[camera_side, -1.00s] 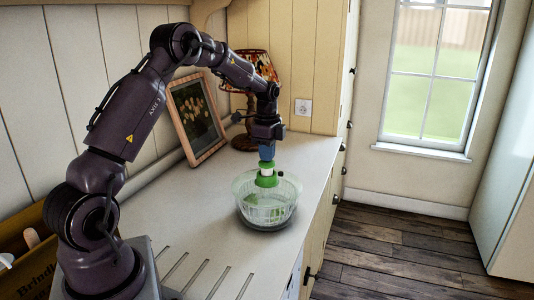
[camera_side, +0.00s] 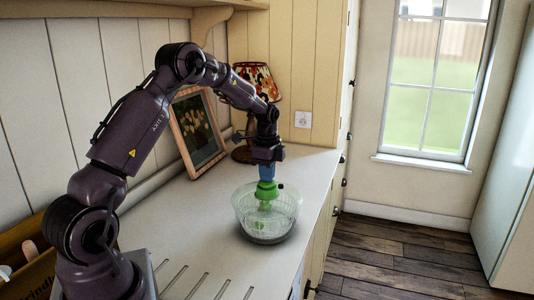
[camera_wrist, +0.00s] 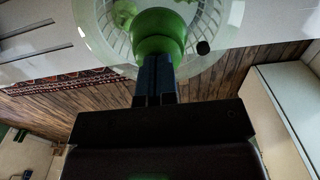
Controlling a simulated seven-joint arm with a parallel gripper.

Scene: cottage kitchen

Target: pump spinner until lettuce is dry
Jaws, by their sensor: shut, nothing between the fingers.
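The salad spinner (camera_side: 283,218) is a clear bowl with a basket inside and stands upright on the counter. Its green pump top (camera_side: 266,190) is at the middle of the lid. A little green, likely lettuce (camera_side: 260,226), shows blurred through the wall; how wet it is cannot be told. My gripper (camera_side: 266,180) points straight down, its blue fingers shut and empty, with the tips on top of the pump. In the wrist view the shut fingers (camera_wrist: 155,75) meet the green pump top (camera_wrist: 158,40), and the clear rim (camera_wrist: 92,38) curves behind.
A framed picture (camera_side: 199,130) leans against the wall, with a patterned lamp (camera_side: 257,78) behind my arm. A brown box (camera_side: 28,255) stands at the lower left. The counter (camera_side: 190,215) is clear around the spinner; its edge is close on the right, with the wooden floor below.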

